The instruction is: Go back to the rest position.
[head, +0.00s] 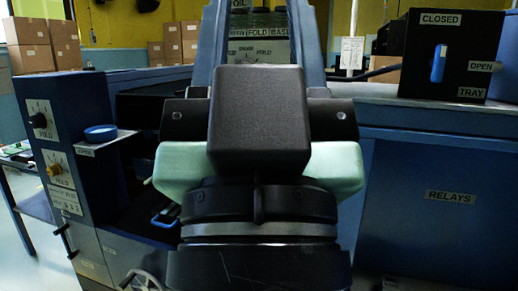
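My own arm fills the middle of the head view. Its end, with a black block and pale green sides, is my gripper (258,120), seen from behind. Its fingers are hidden, so I cannot see whether it is open or shut or whether it holds anything. A blue machine frame with a sign reading FOLD BASE (258,50) stands directly beyond it, partly covered by my arm.
A blue cabinet (65,150) with two knobs stands at left, beside a small blue dish (101,132). At right, a black box (425,80) with an upright blue lever (438,63) sits on a blue counter (445,120). Cardboard boxes (30,45) stand behind.

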